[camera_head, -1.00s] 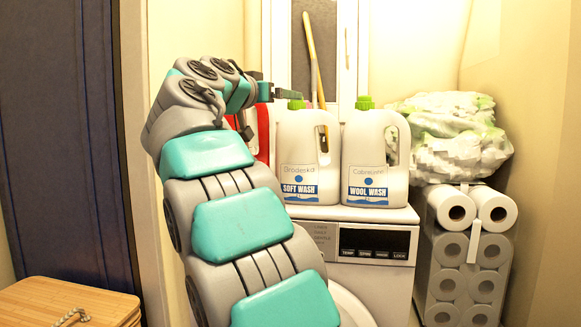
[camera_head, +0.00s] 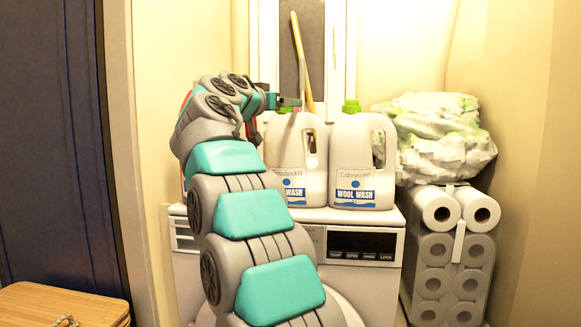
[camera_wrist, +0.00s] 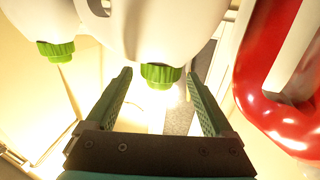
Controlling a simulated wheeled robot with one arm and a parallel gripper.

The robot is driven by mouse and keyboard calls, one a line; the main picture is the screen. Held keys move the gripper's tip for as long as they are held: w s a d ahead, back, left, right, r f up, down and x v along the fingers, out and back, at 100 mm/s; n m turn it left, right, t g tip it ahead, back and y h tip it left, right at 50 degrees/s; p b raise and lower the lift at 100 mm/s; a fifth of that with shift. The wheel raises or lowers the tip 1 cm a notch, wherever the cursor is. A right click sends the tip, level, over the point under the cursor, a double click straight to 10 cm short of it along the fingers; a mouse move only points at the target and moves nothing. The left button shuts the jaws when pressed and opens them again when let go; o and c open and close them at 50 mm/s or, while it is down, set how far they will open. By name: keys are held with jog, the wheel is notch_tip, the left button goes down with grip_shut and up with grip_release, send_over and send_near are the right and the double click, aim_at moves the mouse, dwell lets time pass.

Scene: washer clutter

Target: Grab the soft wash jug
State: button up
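The soft wash jug (camera_head: 286,150) is a white jug with a green cap and a blue label, upright on the washer. My arm hides its left part and some of its label. My gripper (camera_head: 288,103) is at the height of its cap. In the wrist view the jug (camera_wrist: 155,30) appears upside down, its green cap (camera_wrist: 160,73) between the tips of my open gripper (camera_wrist: 158,78). I see gaps beside the cap; I cannot tell whether the fingers touch the jug.
The similar wool wash jug (camera_head: 351,160) stands close on the right. A red container (camera_wrist: 262,100) is on the other side. The washer (camera_head: 372,270) is below. Bagged items (camera_head: 436,140) and toilet rolls (camera_head: 455,255) are at right. A wooden box (camera_head: 60,305) is at lower left.

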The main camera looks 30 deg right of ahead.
grip_shut()
dwell(0.5)
